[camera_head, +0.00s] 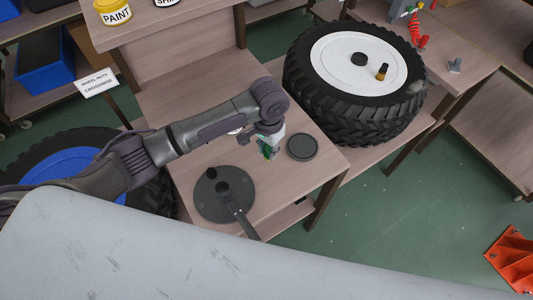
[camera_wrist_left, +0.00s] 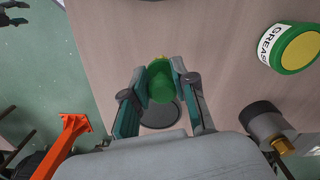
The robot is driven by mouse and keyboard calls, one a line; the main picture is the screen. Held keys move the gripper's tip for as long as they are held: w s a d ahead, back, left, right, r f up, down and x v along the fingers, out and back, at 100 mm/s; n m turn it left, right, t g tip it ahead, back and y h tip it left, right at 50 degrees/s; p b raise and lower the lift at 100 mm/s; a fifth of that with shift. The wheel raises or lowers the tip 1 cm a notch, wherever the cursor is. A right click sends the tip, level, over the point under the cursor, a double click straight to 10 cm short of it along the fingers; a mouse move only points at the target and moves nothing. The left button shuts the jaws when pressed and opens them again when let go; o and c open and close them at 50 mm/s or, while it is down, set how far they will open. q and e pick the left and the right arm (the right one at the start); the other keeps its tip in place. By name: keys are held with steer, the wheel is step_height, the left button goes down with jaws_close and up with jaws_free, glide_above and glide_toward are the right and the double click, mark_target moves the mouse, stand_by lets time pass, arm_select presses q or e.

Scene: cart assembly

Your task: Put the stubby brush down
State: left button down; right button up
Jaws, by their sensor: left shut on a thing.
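My left gripper (camera_head: 268,153) is low over the wooden table, just left of a dark round disc (camera_head: 302,147). In the left wrist view, its two fingers (camera_wrist_left: 160,88) are shut on a green, rounded thing (camera_wrist_left: 161,80), which I take to be the stubby brush. Its bristles cannot be made out. The dark disc (camera_wrist_left: 160,113) shows behind it in that view. In the head view the gripper mostly hides the green thing, and I cannot tell whether it touches the table.
A dark round plate (camera_head: 210,204) with a post and a lever lies on the table's near part. A grease can (camera_wrist_left: 290,48) and a grey cylinder (camera_wrist_left: 265,122) show in the left wrist view.

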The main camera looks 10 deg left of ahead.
mark_target(267, 155)
arm_select(q)
steer(key=shift+s+a+f, duration=0.15)
steer(key=shift+a+f, duration=0.05)
steer(key=shift+f, duration=0.05)
step_height(267, 155, down, 3)
steer(key=shift+f+p, duration=0.15)
steer(key=shift+p, duration=0.2)
steer(key=shift+f, duration=0.3)
steer(key=shift+f, duration=0.1)
steer(key=c, duration=0.9)
jaws_free()
